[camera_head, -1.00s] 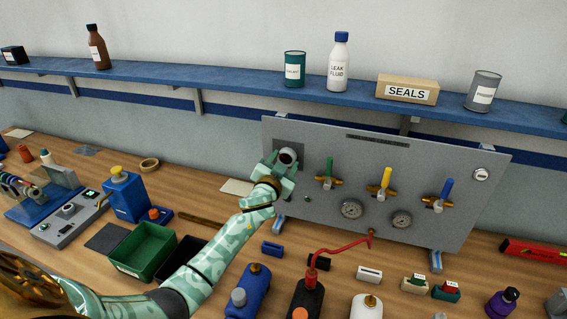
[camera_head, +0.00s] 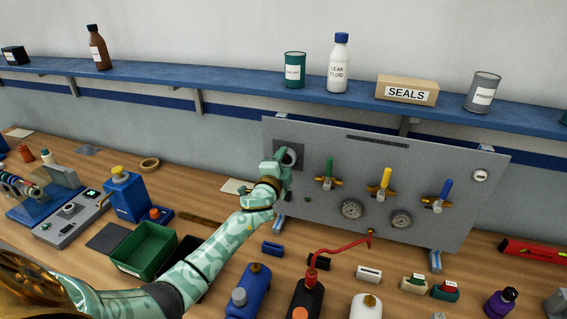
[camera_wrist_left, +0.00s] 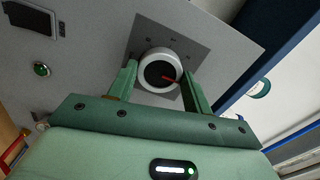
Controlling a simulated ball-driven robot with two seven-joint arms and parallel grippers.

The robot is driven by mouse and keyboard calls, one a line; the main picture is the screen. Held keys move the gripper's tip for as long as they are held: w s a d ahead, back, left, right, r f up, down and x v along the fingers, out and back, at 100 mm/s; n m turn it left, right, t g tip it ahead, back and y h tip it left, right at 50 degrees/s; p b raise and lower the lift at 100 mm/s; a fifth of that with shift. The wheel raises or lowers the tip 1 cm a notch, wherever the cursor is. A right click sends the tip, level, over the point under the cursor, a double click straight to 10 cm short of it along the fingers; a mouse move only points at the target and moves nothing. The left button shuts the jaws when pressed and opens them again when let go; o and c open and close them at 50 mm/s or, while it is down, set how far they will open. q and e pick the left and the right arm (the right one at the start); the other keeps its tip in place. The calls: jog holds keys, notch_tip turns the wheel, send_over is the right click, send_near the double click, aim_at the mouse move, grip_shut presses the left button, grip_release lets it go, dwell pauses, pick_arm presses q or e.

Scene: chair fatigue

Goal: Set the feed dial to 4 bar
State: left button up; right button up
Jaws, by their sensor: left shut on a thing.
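The feed dial (camera_head: 289,157) is a round knob with a pale rim and dark face on a dark grey plate at the upper left of the grey panel (camera_head: 330,222). In the left wrist view the dial (camera_wrist_left: 160,60) shows a red pointer on its face; the scale marks are too small to read. My left gripper (camera_head: 280,163) is at the dial, and its fingers also show in the left wrist view (camera_wrist_left: 158,78), shut on the dial from both sides. The fingers hide part of the plate. My right gripper is not in view.
The panel also carries green, yellow and blue handled valves (camera_head: 384,183) and two gauges (camera_head: 351,209). A blue shelf (camera_head: 250,88) with bottles and a SEALS box (camera_head: 406,90) runs above. Below my arm stand a green bin (camera_head: 146,250) and a blue bottle (camera_head: 248,292).

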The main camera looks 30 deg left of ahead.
pick_arm(q)
jog(key=m, duration=0.4)
jog(key=shift+m+p, duration=0.55)
jog(key=shift+m, duration=1.65)
jog(key=shift+f, duration=0.1)
jog(key=o, duration=1)
jog(key=shift+s+d, duration=0.1)
jog(key=shift+s, duration=0.3)
jog(key=v, duration=1.5)
jog(key=shift+s, duration=0.25)
